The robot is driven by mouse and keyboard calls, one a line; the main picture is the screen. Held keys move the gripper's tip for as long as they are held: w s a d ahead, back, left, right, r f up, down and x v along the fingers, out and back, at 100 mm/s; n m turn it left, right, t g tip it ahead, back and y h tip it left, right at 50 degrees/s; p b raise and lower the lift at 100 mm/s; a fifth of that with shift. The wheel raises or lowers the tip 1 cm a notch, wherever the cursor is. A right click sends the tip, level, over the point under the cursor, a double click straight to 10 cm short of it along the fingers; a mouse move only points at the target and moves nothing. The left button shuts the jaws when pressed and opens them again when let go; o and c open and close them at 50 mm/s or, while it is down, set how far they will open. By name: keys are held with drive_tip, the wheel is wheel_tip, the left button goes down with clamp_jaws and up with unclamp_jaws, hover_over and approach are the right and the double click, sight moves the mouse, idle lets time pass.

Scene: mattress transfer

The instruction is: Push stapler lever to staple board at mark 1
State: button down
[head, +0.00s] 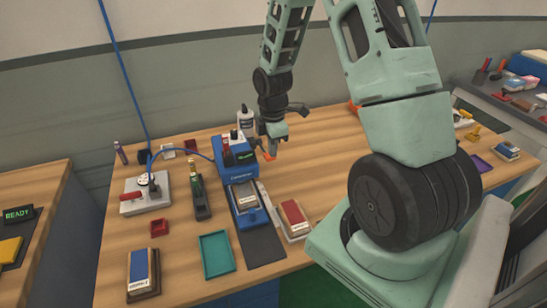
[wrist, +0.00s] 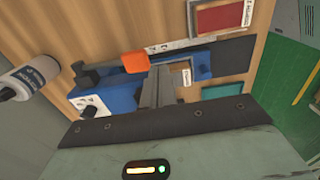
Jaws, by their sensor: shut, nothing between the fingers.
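The blue stapler (head: 246,218) stands on the wooden bench with a small green-lit display on its head. It also shows in the wrist view (wrist: 122,92). A board (head: 245,194) with a pale label lies in its bed; part of it shows in the wrist view (wrist: 180,66). My gripper (head: 270,152) is shut and empty, close to the right of the stapler's head. An orange piece (wrist: 134,62) shows at its tip; I cannot tell if it is a fingertip or the lever's end. Contact with the lever and mark 1 cannot be made out.
A red-topped board (head: 292,212) lies right of the stapler. A white bottle (wrist: 28,78) stands behind it. A teal tray (head: 217,252) and a blue-topped stack (head: 141,270) lie front left. A grey-based device (head: 145,196) with a red handle stands farther left.

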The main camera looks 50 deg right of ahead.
drive_tip(key=shift+s+a+r, duration=0.1)
drive_tip(key=shift+s+r, duration=0.15)
drive_tip(key=shift+r, duration=0.65)
drive_tip(key=shift+s+a+r, duration=0.1)
drive_tip(key=shift+s+r, duration=0.1)
drive_tip(key=shift+r, duration=0.65)
drive_tip(key=shift+s+a+r, duration=0.1)
drive_tip(key=shift+s+r, duration=0.15)
drive_tip(key=shift+r, duration=0.65)
drive_tip(key=s+a+r+m+b, duration=0.1)
drive_tip(key=s+a+r, duration=0.15)
drive_tip(key=a, duration=0.75)
drive_tip(key=s+a+r+m, duration=0.1)
drive_tip(key=s+a+r, duration=0.15)
drive_tip(key=a, duration=0.75)
drive_tip(key=s+a+r+m, duration=0.3)
drive_tip(key=s+a+r, duration=0.1)
drive_tip(key=s+a, duration=0.7)
drive_tip(key=s, duration=0.3)
drive_tip(key=shift+s+a+y, duration=0.25)
drive_tip(key=shift+y, duration=0.05)
